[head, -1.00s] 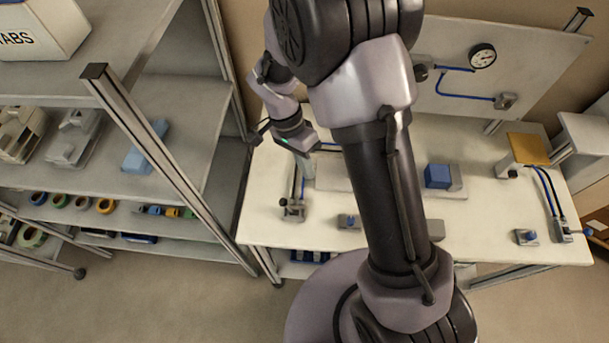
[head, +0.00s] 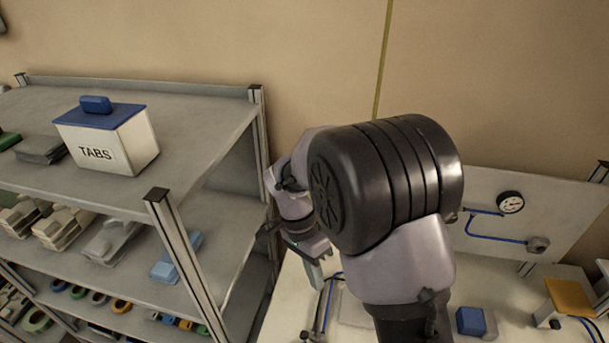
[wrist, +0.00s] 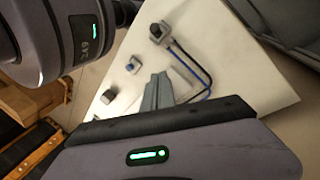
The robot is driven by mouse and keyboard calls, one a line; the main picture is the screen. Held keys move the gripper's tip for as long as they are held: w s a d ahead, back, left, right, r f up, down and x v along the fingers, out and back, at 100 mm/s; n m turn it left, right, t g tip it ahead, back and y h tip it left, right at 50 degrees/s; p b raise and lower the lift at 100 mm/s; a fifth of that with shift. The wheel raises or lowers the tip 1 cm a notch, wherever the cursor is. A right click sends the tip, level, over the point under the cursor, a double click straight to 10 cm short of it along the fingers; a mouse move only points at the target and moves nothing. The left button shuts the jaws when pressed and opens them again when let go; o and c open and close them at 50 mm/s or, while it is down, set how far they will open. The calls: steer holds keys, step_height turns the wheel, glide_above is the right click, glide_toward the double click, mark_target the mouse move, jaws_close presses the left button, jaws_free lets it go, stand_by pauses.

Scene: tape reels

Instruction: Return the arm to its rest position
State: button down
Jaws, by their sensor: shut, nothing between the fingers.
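My arm rises in the middle of the head view, with its large dark elbow joint in front of the wall. My gripper (head: 317,274) hangs to the left of the elbow, over the left part of the white workbench (head: 285,318). In the wrist view my gripper (wrist: 157,92) shows as grey fingers together, shut with nothing between them. The bench top (wrist: 228,77) lies below and beyond the fingers. Parts of the bench are hidden behind my arm.
A shelf rack (head: 170,213) stands close to the left of my gripper. It holds a white TABS box (head: 115,148) with a blue lid and several tape reels (head: 97,298). A backboard with a gauge (head: 510,202) stands right of my arm. A blue block (head: 470,321) is on the bench.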

steer(key=s+d+r+n+t+y+b, duration=0.1)
steer(key=s+d+n+t+y+b, duration=0.1)
steer(key=s+b, duration=0.5)
steer(key=s+d+r+n+t+y+b, duration=0.2)
steer(key=s+d+n+t+b, duration=0.1)
steer(key=s+t+b, duration=0.4)
steer(key=shift+s+r+n+y+b, duration=0.15)
steer(key=shift+s+n+y+b, duration=0.15)
steer(key=shift+s+n+b, duration=0.55)
steer(key=shift+s+d+m+p, duration=0.1)
steer(key=shift+s+m+p, duration=0.1)
steer(key=shift+m+p, duration=0.1)
steer(key=shift+d, duration=0.1)
